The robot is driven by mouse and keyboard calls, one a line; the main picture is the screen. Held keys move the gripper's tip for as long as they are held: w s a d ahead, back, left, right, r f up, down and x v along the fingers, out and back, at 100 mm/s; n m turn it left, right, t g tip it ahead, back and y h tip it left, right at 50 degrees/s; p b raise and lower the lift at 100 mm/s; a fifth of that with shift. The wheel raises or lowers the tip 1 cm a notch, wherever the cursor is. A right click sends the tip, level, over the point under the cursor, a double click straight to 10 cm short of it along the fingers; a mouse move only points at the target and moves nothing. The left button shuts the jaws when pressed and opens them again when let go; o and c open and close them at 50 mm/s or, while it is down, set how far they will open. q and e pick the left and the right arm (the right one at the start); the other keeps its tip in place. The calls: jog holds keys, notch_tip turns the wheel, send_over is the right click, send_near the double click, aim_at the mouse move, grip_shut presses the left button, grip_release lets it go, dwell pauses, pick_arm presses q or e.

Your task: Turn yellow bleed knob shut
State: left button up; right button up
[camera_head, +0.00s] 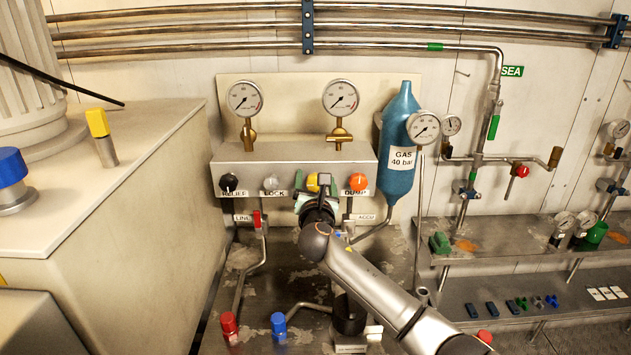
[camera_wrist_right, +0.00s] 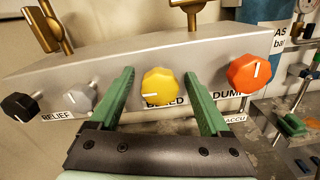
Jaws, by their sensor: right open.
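The yellow bleed knob (camera_wrist_right: 160,84) sits on the front of the grey valve block, its white mark pointing left in the right wrist view. In the head view the knob (camera_head: 312,183) is partly hidden by my right gripper (camera_head: 318,188). My right gripper (camera_wrist_right: 159,77) is open, with its green fingers on either side of the yellow knob and a visible gap on each side. I cannot tell how far the fingertips are from the panel. The label below the knob is partly covered. My left gripper is not in view.
On the valve block (camera_head: 290,155), a black knob (camera_head: 228,182) and a grey knob (camera_head: 270,182) are left of the yellow one. An orange knob (camera_head: 357,182) is close on its right, near my right finger. Gauges stand above; a blue gas bottle (camera_head: 398,140) is at right.

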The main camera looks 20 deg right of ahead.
grip_shut()
dwell(0.8)
